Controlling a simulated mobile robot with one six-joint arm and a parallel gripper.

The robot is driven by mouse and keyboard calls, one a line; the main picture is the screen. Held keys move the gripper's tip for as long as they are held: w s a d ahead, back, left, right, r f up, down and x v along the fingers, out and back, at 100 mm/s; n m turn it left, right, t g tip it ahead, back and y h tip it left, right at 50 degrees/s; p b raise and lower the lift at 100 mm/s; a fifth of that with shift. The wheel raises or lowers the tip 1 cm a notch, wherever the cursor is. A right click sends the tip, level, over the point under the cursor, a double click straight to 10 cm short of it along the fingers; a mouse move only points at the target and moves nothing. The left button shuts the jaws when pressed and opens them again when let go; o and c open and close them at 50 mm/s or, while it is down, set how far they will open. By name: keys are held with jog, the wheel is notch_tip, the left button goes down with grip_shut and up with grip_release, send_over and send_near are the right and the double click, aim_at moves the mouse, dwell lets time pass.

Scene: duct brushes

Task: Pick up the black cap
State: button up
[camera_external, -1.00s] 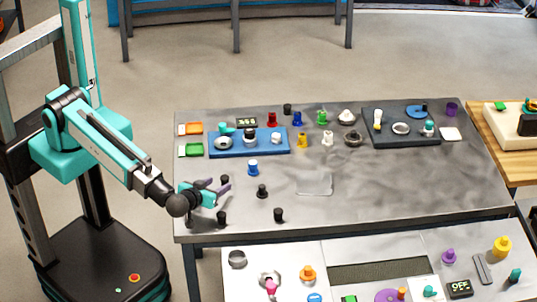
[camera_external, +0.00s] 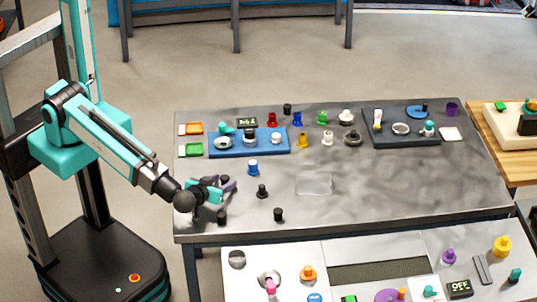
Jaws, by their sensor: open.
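Several small black pieces stand on the grey table, and I cannot tell which is the black cap. One black piece (camera_external: 222,217) is just below my gripper near the left front edge. Another black piece (camera_external: 278,214) stands farther right, and a knobbed black one (camera_external: 262,191) is a little behind it. A further black piece (camera_external: 287,109) stands at the back edge. My gripper (camera_external: 230,188), teal with purple fingers, is open low over the left part of the table. Its fingers hide the spot where another black piece stood.
A blue tray (camera_external: 284,151) with round parts lies behind my gripper, with a blue piece (camera_external: 253,168) in front of it. A dark tray (camera_external: 375,142) stands at the back right. A clear flat sheet (camera_external: 314,184) lies mid-table. The right front of the table is clear.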

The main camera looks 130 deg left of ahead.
jog(key=shift+c, duration=0.5)
jog(key=c, duration=1)
jog(key=shift+r, duration=0.15)
notch_tip(320, 180, up, 10)
jog(key=b, duration=0.2)
